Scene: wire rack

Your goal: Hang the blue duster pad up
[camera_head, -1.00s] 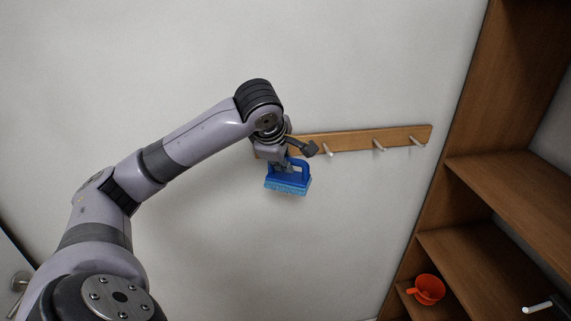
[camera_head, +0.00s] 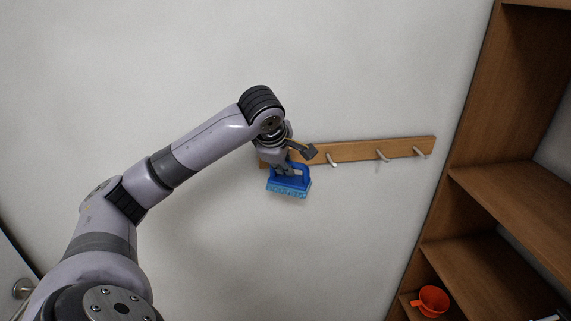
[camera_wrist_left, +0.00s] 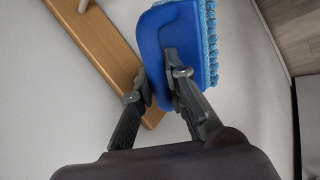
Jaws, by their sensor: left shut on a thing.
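The blue duster pad (camera_head: 289,187) has a blue handle and a lighter, fuzzy blue underside. My left gripper (camera_head: 290,168) is shut on its handle and holds it at the left end of the wooden peg rail (camera_head: 350,151). In the left wrist view the duster pad (camera_wrist_left: 185,42) sits at the fingertips of the left gripper (camera_wrist_left: 160,88), with the rail (camera_wrist_left: 105,45) beside it. Pale pegs stick out of the rail to the right of the gripper. My wrist hides the rail's left part. I cannot tell whether the handle touches a peg. My right gripper is not in view.
A brown wooden shelf unit (camera_head: 478,190) stands at the right. An orange cup-like thing (camera_head: 432,300) sits on a low shelf. The grey wall around the rail is bare. A door handle (camera_head: 22,288) shows at the lower left.

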